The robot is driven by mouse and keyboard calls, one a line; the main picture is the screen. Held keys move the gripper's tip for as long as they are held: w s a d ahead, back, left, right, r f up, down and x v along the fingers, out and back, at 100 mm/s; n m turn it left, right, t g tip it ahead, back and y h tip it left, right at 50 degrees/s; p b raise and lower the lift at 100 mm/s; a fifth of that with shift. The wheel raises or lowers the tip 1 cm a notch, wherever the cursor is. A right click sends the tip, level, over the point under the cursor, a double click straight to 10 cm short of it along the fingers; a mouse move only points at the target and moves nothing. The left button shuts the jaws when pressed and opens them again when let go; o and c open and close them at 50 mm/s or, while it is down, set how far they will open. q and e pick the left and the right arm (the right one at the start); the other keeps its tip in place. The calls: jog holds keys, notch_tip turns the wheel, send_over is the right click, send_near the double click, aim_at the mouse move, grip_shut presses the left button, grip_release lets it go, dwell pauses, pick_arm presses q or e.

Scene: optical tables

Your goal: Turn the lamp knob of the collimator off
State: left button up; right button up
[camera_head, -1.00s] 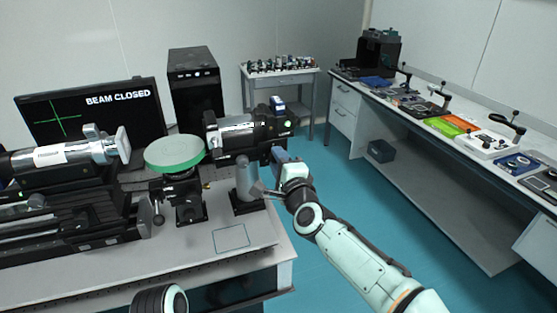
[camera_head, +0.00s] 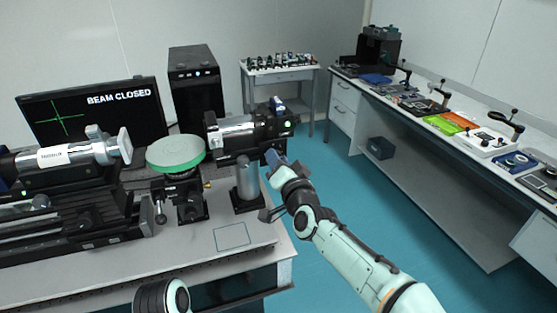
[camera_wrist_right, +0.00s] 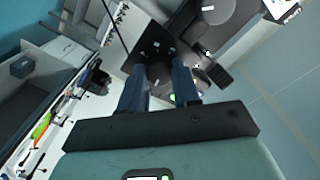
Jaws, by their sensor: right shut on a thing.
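The collimator (camera_head: 235,128), a dark-mounted unit with a silver barrel, sits at the right end of the optical table. A small green light (camera_head: 287,123) shows on its right end face. My right gripper (camera_head: 274,157) is at the lower part of that end. In the right wrist view the blue fingers of my right gripper (camera_wrist_right: 160,66) reach to the dark end face and are shut on the lamp knob, which is mostly hidden between them. A green glow (camera_wrist_right: 172,98) shows beside the fingers. My left gripper is not in view.
A monitor (camera_head: 95,112) reads "BEAM CLOSED". A silver post (camera_head: 247,178) on a black base stands close to my right wrist. A green round platform (camera_head: 175,152) and another barrel instrument (camera_head: 65,157) are further left. Open floor (camera_head: 340,190) lies right of the table.

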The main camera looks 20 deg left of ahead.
jog(key=shift+f+n+b, duration=0.1)
jog(key=shift+n+b, duration=0.8)
jog(key=shift+n, duration=6.7)
jog(key=o, duration=1.1)
jog(key=shift+c, duration=0.2)
jog(key=shift+s+d, duration=0.1)
jog(key=shift+s, duration=0.05)
